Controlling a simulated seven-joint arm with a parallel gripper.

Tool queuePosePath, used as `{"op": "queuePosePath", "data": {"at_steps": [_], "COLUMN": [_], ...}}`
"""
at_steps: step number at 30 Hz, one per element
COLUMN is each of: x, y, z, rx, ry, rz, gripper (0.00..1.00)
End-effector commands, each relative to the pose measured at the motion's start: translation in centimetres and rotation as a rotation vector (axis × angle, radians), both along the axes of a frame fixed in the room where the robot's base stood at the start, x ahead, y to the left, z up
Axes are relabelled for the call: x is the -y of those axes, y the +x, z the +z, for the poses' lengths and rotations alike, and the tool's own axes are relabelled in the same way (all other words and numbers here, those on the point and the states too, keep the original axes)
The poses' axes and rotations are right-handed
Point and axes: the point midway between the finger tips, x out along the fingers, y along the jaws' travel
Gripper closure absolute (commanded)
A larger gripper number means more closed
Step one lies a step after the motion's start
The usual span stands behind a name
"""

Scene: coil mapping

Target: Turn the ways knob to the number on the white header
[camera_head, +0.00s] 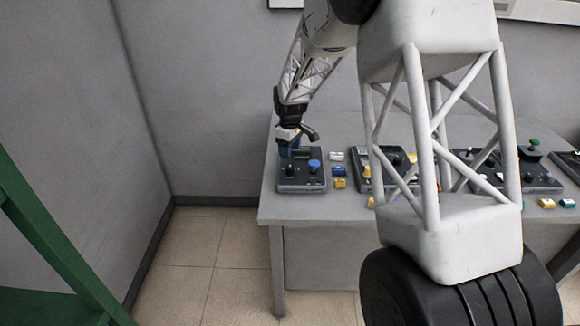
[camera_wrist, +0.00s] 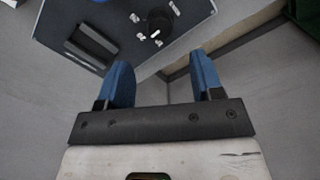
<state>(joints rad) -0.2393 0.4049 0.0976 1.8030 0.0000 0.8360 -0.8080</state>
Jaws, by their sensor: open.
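A dark control panel (camera_head: 304,186) lies at the left end of the grey table. In the wrist view, a black round knob (camera_wrist: 159,20) with a white pointer mark stands on it, ringed by small white labels too small to read. Which knob is the ways knob cannot be told for sure. A small white block (camera_head: 337,156) lies right of the panel; no number on it is legible. My gripper (camera_head: 290,150) is above the panel's left back part; in the wrist view its two blue fingers (camera_wrist: 160,62) are apart and empty, short of the knob.
The panel also bears a blue knob (camera_head: 314,165) and a black bar (camera_wrist: 92,46). Blue (camera_head: 339,171) and yellow (camera_head: 340,184) blocks lie beside it. More panels (camera_head: 470,160) stand to the right, partly hidden by my arm. Walls rise behind and left.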

Motion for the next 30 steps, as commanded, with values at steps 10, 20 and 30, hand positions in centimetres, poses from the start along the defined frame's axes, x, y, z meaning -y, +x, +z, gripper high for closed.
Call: {"op": "queuePosePath", "data": {"at_steps": [10, 20, 30], "x": [0.0, 0.0, 0.0], "y": [0.0, 0.0, 0.0], "z": [-2.2, -6.1, -7.7], "rx": [-0.001, -0.001, 0.000], "ry": [0.000, 0.000, 0.000], "rz": [0.000, 0.000, 0.000], "gripper": [0.40, 0.40, 0.40]}}
